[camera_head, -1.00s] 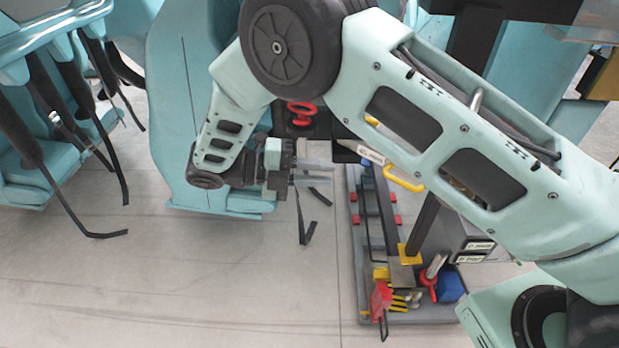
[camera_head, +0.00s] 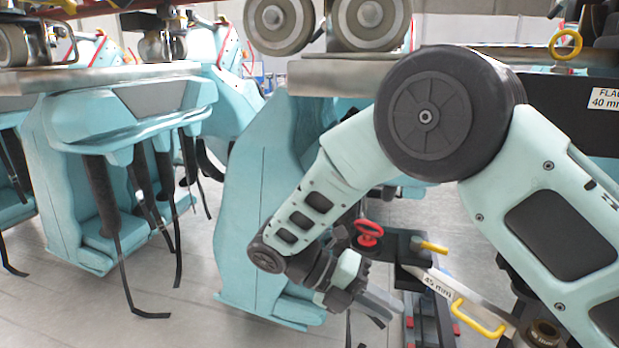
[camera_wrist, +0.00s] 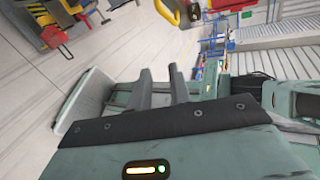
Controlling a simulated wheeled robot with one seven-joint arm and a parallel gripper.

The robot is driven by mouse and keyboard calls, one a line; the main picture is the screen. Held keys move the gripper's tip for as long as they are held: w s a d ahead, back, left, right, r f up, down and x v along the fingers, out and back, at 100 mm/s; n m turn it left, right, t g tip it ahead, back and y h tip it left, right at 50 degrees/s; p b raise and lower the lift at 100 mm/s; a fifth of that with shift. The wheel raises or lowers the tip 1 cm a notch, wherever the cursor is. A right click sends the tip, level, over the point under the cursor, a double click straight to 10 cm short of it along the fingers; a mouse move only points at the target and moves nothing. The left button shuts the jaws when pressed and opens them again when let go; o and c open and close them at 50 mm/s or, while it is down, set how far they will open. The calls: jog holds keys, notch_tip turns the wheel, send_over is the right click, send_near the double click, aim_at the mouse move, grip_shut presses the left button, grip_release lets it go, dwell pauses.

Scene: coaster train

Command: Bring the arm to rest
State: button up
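My arm, mint green with dark joint covers, crosses the right half of the head view, bent at a large dark joint. My gripper (camera_head: 381,304) hangs at its lower end, fingers pointing to the lower right. In the wrist view, the two grey fingers of my gripper (camera_wrist: 161,88) stand apart with nothing between them. The gripper is open and empty. In the head view it is left of a metal bar labelled "45 mm" (camera_head: 438,284) with a yellow handle (camera_head: 478,318); I cannot tell how near in depth.
Teal coaster seats (camera_head: 262,190) with dark hanging straps (camera_head: 110,215) fill the left and middle. Wheels (camera_head: 282,22) run along a rail above. A red handwheel (camera_head: 369,233) is just above my gripper. Grey floor (camera_head: 70,310) is clear at lower left.

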jog(key=s+r+m+t+y, duration=0.2)
jog(key=s+m+y, duration=0.4)
jog(key=s+m, duration=0.3)
jog(key=s+d+r+m+t+y, duration=0.1)
jog(key=s+r+m+y, duration=0.2)
jog(key=m, duration=1.1)
jog(key=s+y, duration=0.3)
jog(key=s, duration=0.3)
jog(key=shift+s+r+t+y, duration=0.3)
jog(key=shift+r+t+y, duration=0.05)
jog(key=shift+t+y, duration=0.05)
